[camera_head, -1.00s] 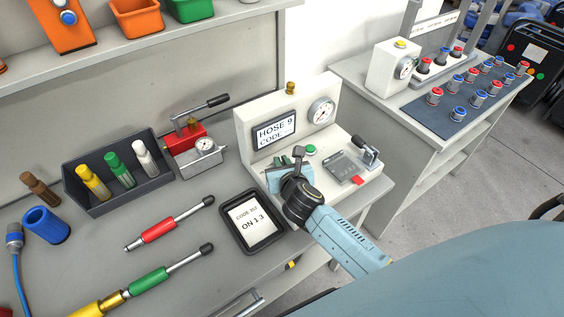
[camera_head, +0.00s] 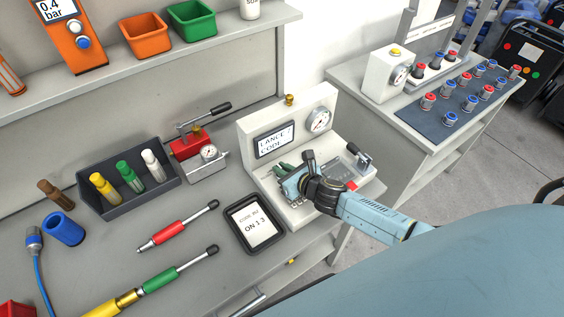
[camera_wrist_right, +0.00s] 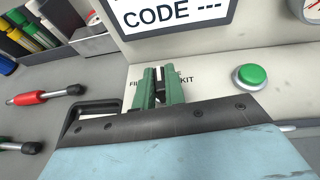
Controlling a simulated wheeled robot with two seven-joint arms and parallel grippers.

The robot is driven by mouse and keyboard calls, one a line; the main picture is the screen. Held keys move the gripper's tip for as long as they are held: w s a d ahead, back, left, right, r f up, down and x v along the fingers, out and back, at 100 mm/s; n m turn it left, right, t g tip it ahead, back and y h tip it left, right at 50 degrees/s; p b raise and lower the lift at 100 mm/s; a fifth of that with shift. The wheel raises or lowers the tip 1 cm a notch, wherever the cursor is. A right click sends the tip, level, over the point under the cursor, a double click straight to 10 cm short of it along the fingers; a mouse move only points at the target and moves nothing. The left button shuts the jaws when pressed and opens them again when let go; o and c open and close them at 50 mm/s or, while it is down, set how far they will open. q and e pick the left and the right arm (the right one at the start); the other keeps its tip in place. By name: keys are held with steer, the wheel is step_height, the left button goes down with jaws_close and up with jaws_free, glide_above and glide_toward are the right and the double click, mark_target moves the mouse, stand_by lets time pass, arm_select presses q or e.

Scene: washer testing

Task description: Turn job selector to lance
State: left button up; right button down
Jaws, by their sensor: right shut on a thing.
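The white test unit (camera_head: 330,97) stands on the bench, and its screen (camera_head: 274,140) reads LANCE and CODE. In the right wrist view the screen (camera_wrist_right: 175,12) shows CODE with dashes. My right gripper (camera_head: 284,170) is over the unit's panel, left of its middle. Its green fingers (camera_wrist_right: 160,86) are shut on the job selector, which is mostly hidden between them. Panel lettering ending in KIT shows behind the fingers. A green button (camera_wrist_right: 250,77) is to the right, apart from the fingers. My left gripper is not in view.
A red-handled lance (camera_head: 172,230) and a green one (camera_head: 165,278) lie on the bench. A gauge (camera_head: 319,119) and a small lever (camera_head: 361,158) are on the unit.

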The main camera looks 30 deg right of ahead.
steer(key=shift+d+n+g+y+p, duration=0.15)
steer(key=shift+n+g+y+p, duration=0.3)
steer(key=shift+n+y, duration=0.9)
steer(key=shift+f+y, duration=0.1)
steer(key=shift+y, duration=0.15)
steer(key=c, duration=1.5)
jaws_free()
steer(key=shift+o, duration=0.2)
steer(key=v, duration=1.3)
steer(key=shift+s+d+p, duration=0.1)
steer(key=shift+p, duration=0.3)
